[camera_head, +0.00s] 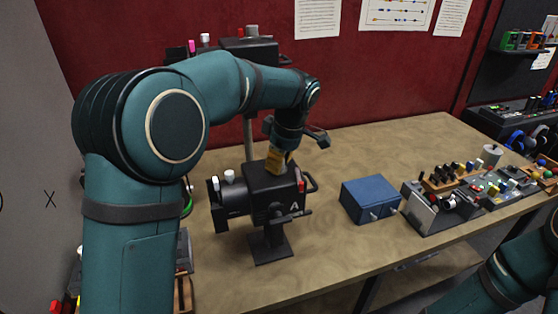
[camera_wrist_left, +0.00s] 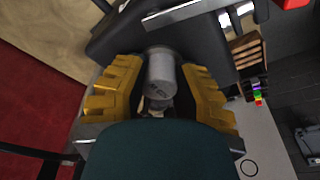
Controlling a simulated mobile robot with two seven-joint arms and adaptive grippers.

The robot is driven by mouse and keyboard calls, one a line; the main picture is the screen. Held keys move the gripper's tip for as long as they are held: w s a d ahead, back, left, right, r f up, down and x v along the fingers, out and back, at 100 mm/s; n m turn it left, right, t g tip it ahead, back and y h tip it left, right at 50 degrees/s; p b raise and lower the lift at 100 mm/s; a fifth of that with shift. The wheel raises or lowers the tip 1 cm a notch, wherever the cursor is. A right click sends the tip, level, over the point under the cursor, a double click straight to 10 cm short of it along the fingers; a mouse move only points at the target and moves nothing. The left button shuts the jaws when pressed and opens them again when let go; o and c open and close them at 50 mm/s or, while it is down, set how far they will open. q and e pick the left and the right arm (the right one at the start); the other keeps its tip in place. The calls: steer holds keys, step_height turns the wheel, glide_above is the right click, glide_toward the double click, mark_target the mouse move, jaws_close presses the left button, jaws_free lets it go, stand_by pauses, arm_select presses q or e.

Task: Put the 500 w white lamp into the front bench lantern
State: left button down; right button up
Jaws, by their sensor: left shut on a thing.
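The front bench lantern (camera_head: 272,190) is a black box on a stand, marked with an A, with a barrel toward the left. My left gripper (camera_head: 278,160) is directly over the top of its housing, yellow fingers pointing down. In the left wrist view my left gripper (camera_wrist_left: 160,95) is shut on a grey-white cylindrical lamp (camera_wrist_left: 161,75). The lamp's printed marking is too small to read. In the head view the fingers and housing hide the lamp, so I cannot tell how far it is in the lantern. My right gripper is out of view.
A second black lantern (camera_head: 248,49) stands higher at the back. A blue box (camera_head: 370,198) sits right of the front lantern. A metal rack (camera_head: 438,212) and a panel of small parts stand at the right. The bench top (camera_head: 350,150) behind the blue box is clear.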

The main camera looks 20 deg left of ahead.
arm_select(q)
steer(key=c, duration=0.8)
jaws_free()
steer(key=shift+o, duration=0.2)
steer(key=shift+r, duration=0.1)
steer(key=v, duration=1.2)
steer(key=shift+s, duration=0.1)
